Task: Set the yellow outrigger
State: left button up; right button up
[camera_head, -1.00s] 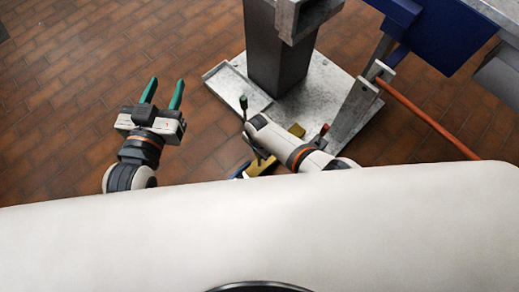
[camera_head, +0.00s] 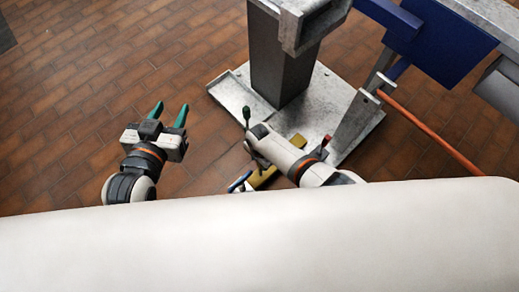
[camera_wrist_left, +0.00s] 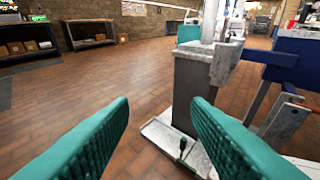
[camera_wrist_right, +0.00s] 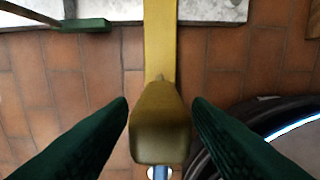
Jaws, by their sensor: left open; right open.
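The yellow outrigger (camera_head: 263,178) sticks out from the near side of the grey base plate (camera_head: 219,92), low over the brick floor, partly hidden by my right arm. A blue part (camera_head: 239,182) shows at its outer end. In the right wrist view the yellow beam (camera_wrist_right: 160,45) ends in a thicker block between the green fingers of my right gripper (camera_wrist_right: 160,103). The fingers are open, with a gap on each side of the block. My left gripper (camera_head: 170,110) is open and empty, left of the plate, apart from everything.
A grey column (camera_head: 280,75) stands on the plate. A green-tipped lever (camera_head: 246,114) and a red-tipped one (camera_head: 325,141) rise near its edge. An orange rod (camera_head: 430,130) and blue panel (camera_head: 445,40) are at right. Floor at left is clear.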

notch_tip(320, 180, up, 3)
jog(key=shift+r+p, duration=0.1)
jog(key=shift+p, duration=0.8)
jog(key=shift+r+p, duration=0.7)
jog(key=shift+r, duration=0.25)
notch_tip(320, 180, up, 3)
jog(key=shift+p, duration=0.95)
notch_tip(320, 180, up, 2)
jog(key=shift+s+r+p, duration=0.1)
jog(key=shift+p, duration=0.4)
pick_arm(q)
jog(key=s+a+f+g+y, duration=0.2)
jog(key=s+a+f+g, duration=0.3)
jog(key=s+f+g, duration=0.4)
jog(key=s+g, duration=0.1)
jog(key=s, duration=0.3)
jog(key=shift+n+g+y, duration=0.3)
jog(key=shift+g+y, duration=0.1)
pick_arm(e)
jog(key=shift+r, duration=0.3)
